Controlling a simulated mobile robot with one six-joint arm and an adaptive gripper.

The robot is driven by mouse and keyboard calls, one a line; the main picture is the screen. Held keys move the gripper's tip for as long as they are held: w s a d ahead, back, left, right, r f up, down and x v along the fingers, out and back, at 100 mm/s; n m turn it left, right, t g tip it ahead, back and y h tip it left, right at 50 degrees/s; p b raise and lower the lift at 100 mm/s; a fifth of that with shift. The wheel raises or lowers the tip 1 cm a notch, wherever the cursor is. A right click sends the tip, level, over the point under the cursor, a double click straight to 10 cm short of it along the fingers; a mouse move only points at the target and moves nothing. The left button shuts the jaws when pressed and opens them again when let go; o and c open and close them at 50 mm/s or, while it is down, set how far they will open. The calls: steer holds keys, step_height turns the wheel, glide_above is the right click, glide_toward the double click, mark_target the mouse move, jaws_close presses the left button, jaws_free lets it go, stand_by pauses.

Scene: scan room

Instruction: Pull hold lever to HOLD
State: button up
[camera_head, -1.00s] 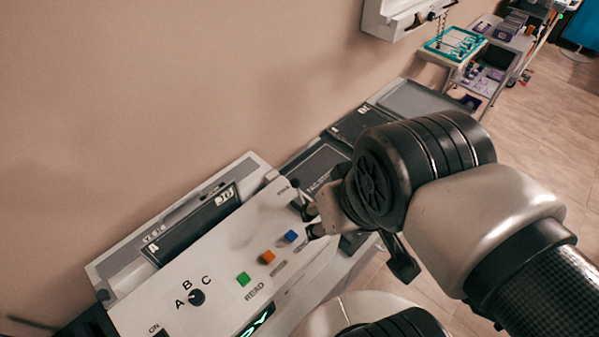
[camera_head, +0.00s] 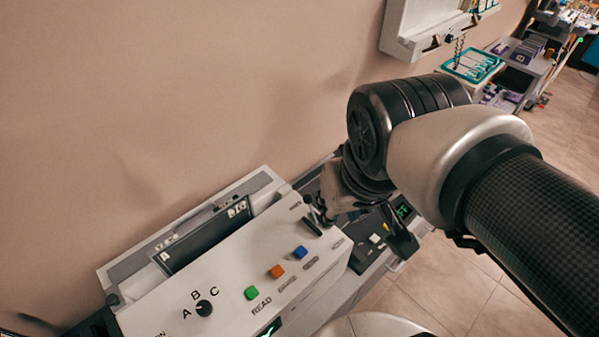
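The white control panel (camera_head: 255,243) slants across the lower middle of the head view. A dark lever with a small round knob (camera_head: 308,199) and a dark slot (camera_head: 312,227) sits near its upper right end; I take this to be the hold lever. My gripper (camera_head: 322,211) is right at the lever, its fingertips beside or on it. Contact cannot be made out. My wrist and fingers overlap, so the finger gap is hidden. The lever's label is too small to read.
Green (camera_head: 251,293), orange (camera_head: 277,271) and blue (camera_head: 300,252) buttons lie close to the lever. An A-B-C knob (camera_head: 204,308) is at the lower left. A wall-mounted unit (camera_head: 400,38) and a cart (camera_head: 520,72) stand at the upper right.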

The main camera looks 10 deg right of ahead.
steer(key=shift+g+h, duration=0.3)
steer(key=shift+g, duration=0.6)
steer(key=w, duration=0.4)
steer(key=w+p, duration=0.1)
steer(key=w, duration=0.3)
steer(key=w+f, duration=0.1)
steer(key=w, duration=0.4)
steer(key=shift+w+a, duration=0.1)
steer(key=shift+a, duration=0.1)
jaws_close()
steer(key=w+a+f+g+p, duration=0.1)
steer(key=w+f+p, duration=0.1)
steer(key=w+f, duration=0.7)
steer(key=shift+w+a+f+n+g+h, duration=0.15)
steer(key=shift+w+a+n+g+h, duration=0.2)
steer(key=shift+w, duration=0.85)
steer(key=shift+d, duration=0.1)
